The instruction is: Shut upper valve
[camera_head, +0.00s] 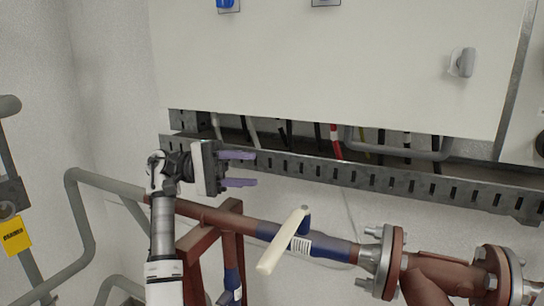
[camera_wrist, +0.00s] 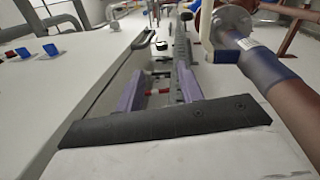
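The upper valve's cream lever handle (camera_head: 284,240) sits on a blue-banded section (camera_head: 330,248) of a brown horizontal pipe. It slants down to the left across the pipe. In the wrist view the blue pipe section (camera_wrist: 262,68) is at the upper right, with part of the cream handle (camera_wrist: 207,25) beside it. My gripper (camera_head: 240,169) is up and left of the handle, in front of the slotted cable tray, apart from the valve. Its two purple fingers are spread apart with nothing held; they also show in the wrist view (camera_wrist: 160,92).
A large white cabinet (camera_head: 330,75) hangs above, with a slotted metal cable tray (camera_head: 350,176) below it. A brown support frame (camera_head: 194,245) stands left of the valve. Bolted flanges (camera_head: 386,262) are to the right. Grey pipes (camera_head: 78,215) run at the left.

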